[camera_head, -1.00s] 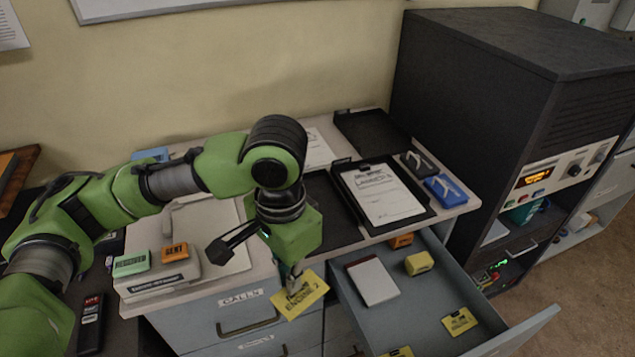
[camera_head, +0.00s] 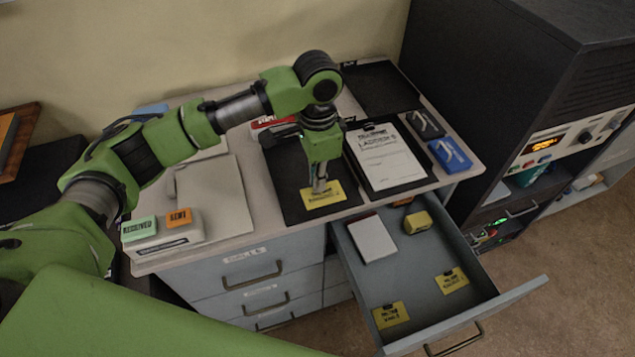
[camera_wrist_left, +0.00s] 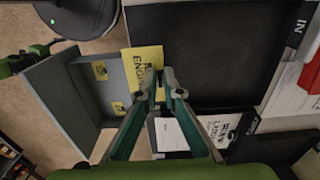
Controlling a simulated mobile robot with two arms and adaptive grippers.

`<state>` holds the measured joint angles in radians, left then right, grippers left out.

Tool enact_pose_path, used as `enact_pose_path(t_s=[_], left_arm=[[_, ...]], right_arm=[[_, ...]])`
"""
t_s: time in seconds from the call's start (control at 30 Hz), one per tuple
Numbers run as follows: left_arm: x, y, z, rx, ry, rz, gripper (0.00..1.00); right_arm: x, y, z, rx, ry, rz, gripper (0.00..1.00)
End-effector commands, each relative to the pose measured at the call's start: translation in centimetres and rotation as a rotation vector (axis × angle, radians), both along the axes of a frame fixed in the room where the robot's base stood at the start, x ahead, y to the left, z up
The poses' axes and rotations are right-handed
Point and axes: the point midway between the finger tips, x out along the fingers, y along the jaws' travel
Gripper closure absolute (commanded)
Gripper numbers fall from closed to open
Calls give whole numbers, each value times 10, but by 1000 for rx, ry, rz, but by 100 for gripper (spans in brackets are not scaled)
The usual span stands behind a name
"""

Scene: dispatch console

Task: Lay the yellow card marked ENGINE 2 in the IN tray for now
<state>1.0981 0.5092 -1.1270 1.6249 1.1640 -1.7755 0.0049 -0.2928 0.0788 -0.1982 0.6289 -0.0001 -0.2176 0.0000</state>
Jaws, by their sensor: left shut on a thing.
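The yellow ENGINE card (camera_head: 323,202) is pinched at one edge by my left gripper (camera_head: 320,186). In the wrist view the shut fingertips (camera_wrist_left: 161,78) grip the card (camera_wrist_left: 142,57), with part of its lettering showing. The black IN tray (camera_head: 283,172) lies on the desk left of the clipboard. Its IN label (camera_wrist_left: 299,26) shows in the wrist view. The card is over the tray's front part, near its front edge. I cannot tell whether it touches the tray floor. My right gripper is not in view.
The open drawer (camera_head: 415,275) below holds a notepad (camera_head: 371,240), a yellow block (camera_head: 417,222) and two yellow cards (camera_head: 391,315). A red-and-white item (camera_head: 270,121) lies behind the IN tray.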

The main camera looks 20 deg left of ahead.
Motion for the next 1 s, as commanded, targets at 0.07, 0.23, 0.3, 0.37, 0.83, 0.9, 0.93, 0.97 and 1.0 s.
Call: enact_pose_path(t_s=[0.07, 0.23, 0.3, 0.37, 0.83, 0.9, 0.93, 0.97, 1.0], left_arm=[[4, 1, -5, 0, 1, 0, 100], [10, 3, -19, 1, 3, -1, 100], [10, 4, -29, 2, 3, -1, 100], [10, 3, -37, 0, 1, -1, 100], [10, 3, -46, 0, -1, -1, 85], [10, 3, -46, 0, -1, -1, 76], [10, 3, -46, 0, -1, -1, 76], [10, 3, -46, 0, -1, -1, 76], [10, 3, -46, 0, -1, -1, 76]], right_arm=[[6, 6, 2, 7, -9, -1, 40], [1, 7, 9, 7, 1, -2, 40], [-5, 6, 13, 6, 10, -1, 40], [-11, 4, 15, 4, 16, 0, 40], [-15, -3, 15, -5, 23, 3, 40], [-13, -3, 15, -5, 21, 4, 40], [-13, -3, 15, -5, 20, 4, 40], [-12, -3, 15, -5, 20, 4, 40], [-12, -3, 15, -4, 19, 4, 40]])
